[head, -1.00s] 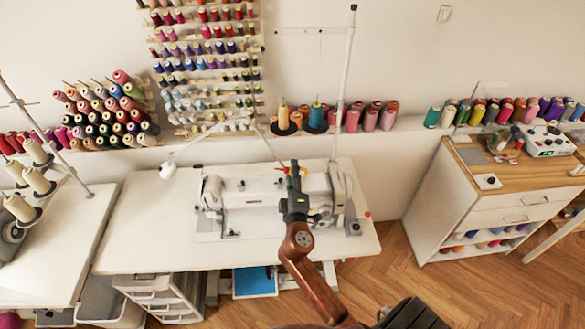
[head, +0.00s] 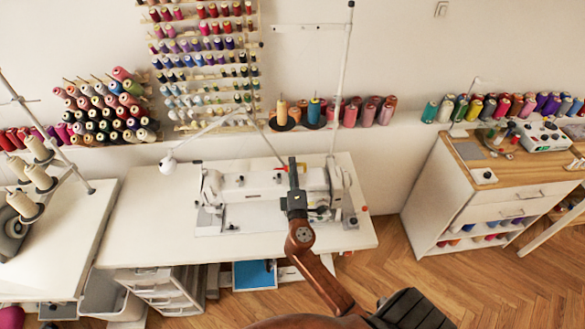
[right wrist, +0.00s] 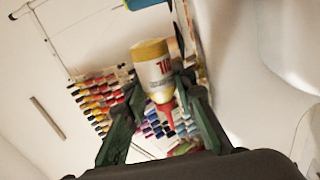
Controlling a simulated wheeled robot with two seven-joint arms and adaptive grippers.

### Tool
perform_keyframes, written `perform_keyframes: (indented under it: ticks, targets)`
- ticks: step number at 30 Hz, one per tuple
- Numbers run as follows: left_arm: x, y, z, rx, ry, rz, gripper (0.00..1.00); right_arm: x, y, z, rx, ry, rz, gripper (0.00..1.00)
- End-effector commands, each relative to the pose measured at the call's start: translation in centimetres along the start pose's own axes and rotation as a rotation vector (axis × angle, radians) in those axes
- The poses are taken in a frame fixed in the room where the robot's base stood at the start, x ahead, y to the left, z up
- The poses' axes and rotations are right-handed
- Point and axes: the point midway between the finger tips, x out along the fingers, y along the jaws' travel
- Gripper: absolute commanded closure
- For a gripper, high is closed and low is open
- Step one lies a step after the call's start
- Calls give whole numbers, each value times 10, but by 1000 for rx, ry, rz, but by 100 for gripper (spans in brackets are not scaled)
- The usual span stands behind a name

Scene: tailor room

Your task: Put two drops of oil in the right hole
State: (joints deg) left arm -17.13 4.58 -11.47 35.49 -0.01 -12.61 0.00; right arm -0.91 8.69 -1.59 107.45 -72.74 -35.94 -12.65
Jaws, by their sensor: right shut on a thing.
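The white sewing machine (head: 235,186) stands on the white table (head: 135,220) in the head view. Its oil holes are too small to make out. My right gripper (head: 293,168) is above the machine's right half and covers part of it. In the right wrist view, the gripper (right wrist: 160,90) is shut on a white oil bottle (right wrist: 152,68) with a yellow end and red nozzle. The bottle is tilted in that picture, its nozzle pointing toward the palm side. In the head view the bottle is mostly hidden by the gripper. My left gripper is not in view.
A thin white thread stand (head: 346,70) rises behind the machine, and a white lamp arm (head: 195,138) reaches over the table's left. Thread cones (head: 282,112) line the ledge behind. A wooden-topped cabinet (head: 470,160) stands right. The table's front left is clear.

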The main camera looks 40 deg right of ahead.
Motion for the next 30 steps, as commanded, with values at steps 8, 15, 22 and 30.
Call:
perform_keyframes:
  ticks: [8, 15, 22, 30]
  targets:
    - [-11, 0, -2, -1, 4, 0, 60, 1, 5, 0, -87, 9, 1, 97]
    - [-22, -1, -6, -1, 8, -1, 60, 1, 7, -1, -191, 20, 1, 97]
    - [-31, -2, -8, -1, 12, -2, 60, 1, 8, -1, -277, 28, 1, 97]
    - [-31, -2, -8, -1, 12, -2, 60, 1, 7, -1, -297, 30, 1, 97]
